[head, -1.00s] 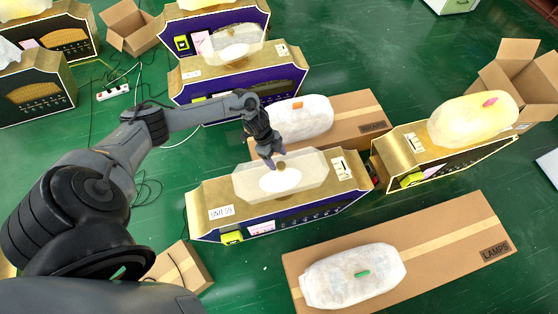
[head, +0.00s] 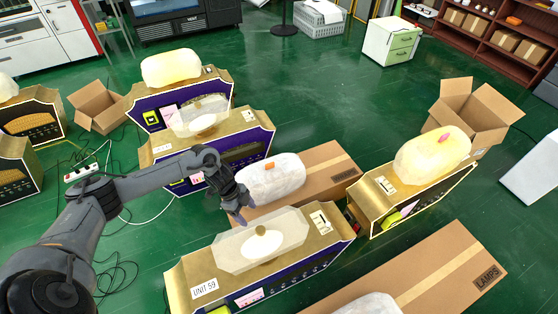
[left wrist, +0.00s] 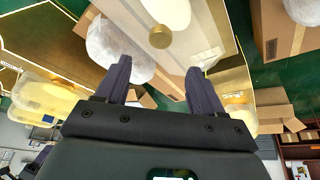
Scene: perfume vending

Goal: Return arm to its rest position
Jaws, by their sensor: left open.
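My left gripper (head: 241,214) is open and empty. It hangs just left of and above the round gold knob (head: 260,230) on the clear cover (head: 228,255) of the gold-and-purple unit marked UNIT 59 (head: 188,272). In the left wrist view its two dark fingers (left wrist: 158,70) are spread wide, with nothing between them. The gold knob also shows there (left wrist: 160,37), beyond the fingers. My left arm reaches in from the lower left. My right gripper is out of both views.
A white wrapped bundle (head: 270,178) lies on a carton (head: 325,170) just behind the gripper. Another gold unit (head: 375,196) with a yellowish bundle (head: 432,155) stands right. A LAMPS carton (head: 440,268) lies front right. A power strip (head: 80,172) lies left. Green floor (head: 300,100) is clear behind.

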